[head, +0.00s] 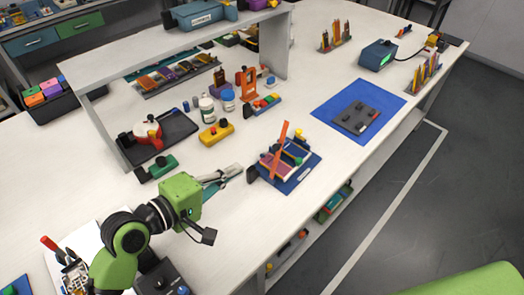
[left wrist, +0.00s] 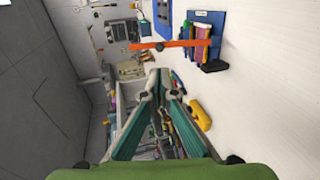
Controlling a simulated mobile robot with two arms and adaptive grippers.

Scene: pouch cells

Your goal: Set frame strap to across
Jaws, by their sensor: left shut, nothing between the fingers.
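The frame is a blue tray (head: 298,183) near the table's front edge, holding several flat red, purple and blue cells. Its strap is a long orange bar (head: 281,143) that stands up and leans, its lower end at the frame and its upper end clear above the cells. In the left wrist view the strap (left wrist: 165,44) sticks out well past the frame (left wrist: 213,17). My left gripper (head: 240,168) is shut and empty, just left of the frame and apart from the strap. Its closed fingers (left wrist: 161,73) also show in the wrist view. My right gripper is not seen.
A black block (head: 252,175) sits at the frame's left side. A yellow block (head: 216,132) and white jars (head: 206,109) stand behind my left gripper. A blue mat (head: 333,112) with a grey plate lies to the right. White table between is bare.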

